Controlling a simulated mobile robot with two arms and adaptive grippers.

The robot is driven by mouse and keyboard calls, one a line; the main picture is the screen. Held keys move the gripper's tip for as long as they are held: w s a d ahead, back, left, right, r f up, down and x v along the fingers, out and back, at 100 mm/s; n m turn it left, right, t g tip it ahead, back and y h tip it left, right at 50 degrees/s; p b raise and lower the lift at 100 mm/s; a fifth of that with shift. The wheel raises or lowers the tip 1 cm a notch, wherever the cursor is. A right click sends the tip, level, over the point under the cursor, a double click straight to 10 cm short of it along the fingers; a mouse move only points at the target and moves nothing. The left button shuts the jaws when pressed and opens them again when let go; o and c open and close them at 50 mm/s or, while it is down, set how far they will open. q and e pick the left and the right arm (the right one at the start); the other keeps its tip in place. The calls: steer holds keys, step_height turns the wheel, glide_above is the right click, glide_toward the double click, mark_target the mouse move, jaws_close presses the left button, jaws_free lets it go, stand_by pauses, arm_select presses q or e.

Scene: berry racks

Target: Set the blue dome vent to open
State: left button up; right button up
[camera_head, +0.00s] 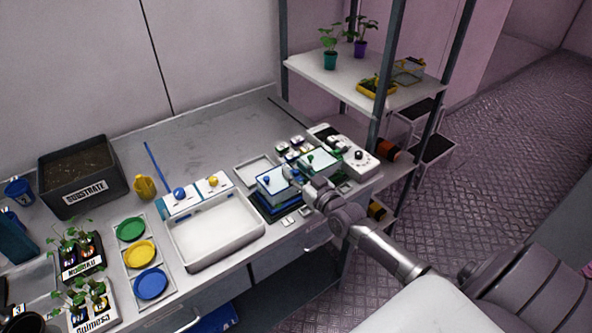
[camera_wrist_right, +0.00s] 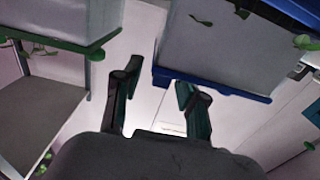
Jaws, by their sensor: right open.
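The blue dome (camera_head: 272,184) is a clear box with a blue rim, standing on the counter right of the white basin. A small blue knob (camera_head: 266,181) shows on its top; I cannot tell its vent setting. The blue dome also fills the upper right of the right wrist view (camera_wrist_right: 225,50). My right gripper (camera_head: 294,176) is at the blue dome's right side, between it and the green dome (camera_head: 318,162). Contact with the dome cannot be told. My left gripper is not in view.
The white basin (camera_head: 216,232) is left of the blue dome. A shelf rack (camera_head: 340,75) with plants rises at the back right.

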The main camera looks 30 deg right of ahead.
jaws_close()
stand_by(0.4)
